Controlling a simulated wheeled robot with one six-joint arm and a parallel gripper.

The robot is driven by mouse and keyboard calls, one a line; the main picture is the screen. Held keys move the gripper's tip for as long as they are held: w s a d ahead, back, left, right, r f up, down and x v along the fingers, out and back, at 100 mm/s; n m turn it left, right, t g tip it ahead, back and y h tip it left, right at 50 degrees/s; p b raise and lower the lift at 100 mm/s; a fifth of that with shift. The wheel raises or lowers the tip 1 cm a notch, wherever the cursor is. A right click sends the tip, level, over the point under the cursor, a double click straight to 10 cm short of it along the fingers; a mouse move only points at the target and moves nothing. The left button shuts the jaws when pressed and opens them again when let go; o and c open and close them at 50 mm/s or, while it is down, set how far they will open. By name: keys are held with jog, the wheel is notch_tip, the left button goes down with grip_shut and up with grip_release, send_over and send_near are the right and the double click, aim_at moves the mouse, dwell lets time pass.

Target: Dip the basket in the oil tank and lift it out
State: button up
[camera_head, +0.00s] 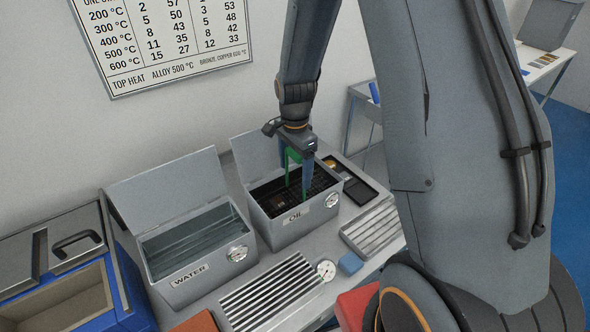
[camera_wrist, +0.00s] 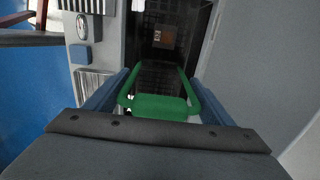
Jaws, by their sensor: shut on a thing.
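The oil tank (camera_head: 297,225) is a grey box labelled OIL with its lid raised at the back. A dark mesh basket (camera_head: 268,196) is inside the tank, and it also shows in the wrist view (camera_wrist: 160,75). A brownish piece (camera_wrist: 167,39) lies in the basket. The basket's green handle (camera_wrist: 160,106) rises to my gripper (camera_head: 296,172). My gripper is shut on this handle, with a blue finger on each side in the wrist view. How deep the basket sits, and the oil surface, I cannot tell.
The open WATER tank (camera_head: 160,262) stands left of the oil tank. A ribbed rack (camera_head: 268,293), a round gauge (camera_head: 326,270) and a blue block (camera_head: 351,263) lie in front. A black tray (camera_head: 362,191) is at right. The raised lid (camera_head: 255,150) is close behind my gripper.

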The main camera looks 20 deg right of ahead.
jog(key=shift+r+p, duration=0.3)
jog(key=shift+r, duration=0.25)
jog(key=shift+f, duration=0.25)
jog(key=shift+f+b, duration=0.35)
jog(key=shift+f, duration=0.35)
jog(key=shift+r, duration=0.15)
jog(key=shift+r+p, duration=0.75)
jog(key=shift+r, duration=0.05)
jog(key=shift+f, duration=0.15)
jog(key=shift+f+b, duration=0.4)
jog(key=shift+f, duration=0.35)
jog(key=shift+r, duration=0.15)
